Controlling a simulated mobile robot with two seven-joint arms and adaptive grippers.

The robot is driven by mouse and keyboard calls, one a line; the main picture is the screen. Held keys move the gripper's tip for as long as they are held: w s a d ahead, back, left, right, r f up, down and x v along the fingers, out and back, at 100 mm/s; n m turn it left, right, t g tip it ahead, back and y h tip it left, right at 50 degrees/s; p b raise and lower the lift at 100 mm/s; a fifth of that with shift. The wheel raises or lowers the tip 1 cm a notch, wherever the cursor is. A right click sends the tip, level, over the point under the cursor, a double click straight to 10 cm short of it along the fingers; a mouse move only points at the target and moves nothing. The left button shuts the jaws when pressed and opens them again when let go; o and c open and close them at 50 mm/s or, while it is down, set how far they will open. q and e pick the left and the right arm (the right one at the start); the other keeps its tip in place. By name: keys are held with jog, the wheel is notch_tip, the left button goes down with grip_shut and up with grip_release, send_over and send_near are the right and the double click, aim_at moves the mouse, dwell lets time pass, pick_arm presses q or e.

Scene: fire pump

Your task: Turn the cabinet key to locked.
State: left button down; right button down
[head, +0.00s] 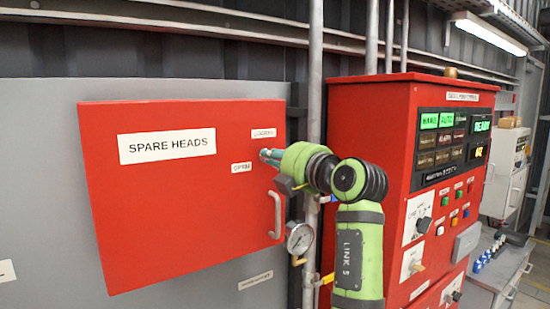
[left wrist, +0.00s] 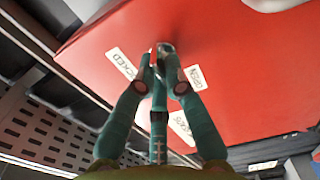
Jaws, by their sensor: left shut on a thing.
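The red cabinet (head: 170,215) labelled SPARE HEADS has a closed door. My left gripper (head: 268,156) is at the door's upper right, between the LOCKED label (head: 264,133) and the OPEN label (head: 241,167). In the left wrist view my left gripper (left wrist: 161,65) has its teal fingers closed around a small metallic key (left wrist: 163,48) at the door face. The LOCKED label (left wrist: 124,64) is left of the fingertips and the OPEN label (left wrist: 195,77) is right of them. In the head view the gripper hides the key, and its exact angle is unclear. My right gripper is out of view.
A door handle (head: 277,214) is just below the gripper. A pressure gauge (head: 299,238) and a vertical pipe (head: 314,90) stand right of the cabinet, close to my arm. A red control panel (head: 385,125) with lit displays is farther right.

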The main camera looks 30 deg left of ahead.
pick_arm(q)
jog(key=m+b, duration=0.1)
jog(key=m, duration=0.3)
jog(key=shift+b, duration=0.4)
jog(key=m+b, duration=0.1)
jog(key=m, duration=0.5)
jog(key=shift+w+f, duration=0.1)
jog(key=shift+w, duration=0.05)
jog(key=m, duration=0.3)
jog(key=shift+m+b, duration=0.35)
jog(key=shift+m, duration=0.05)
jog(key=shift+d+f+m, duration=0.1)
jog(key=shift+m, duration=1.8)
jog(key=c, duration=1.3)
grip_release()
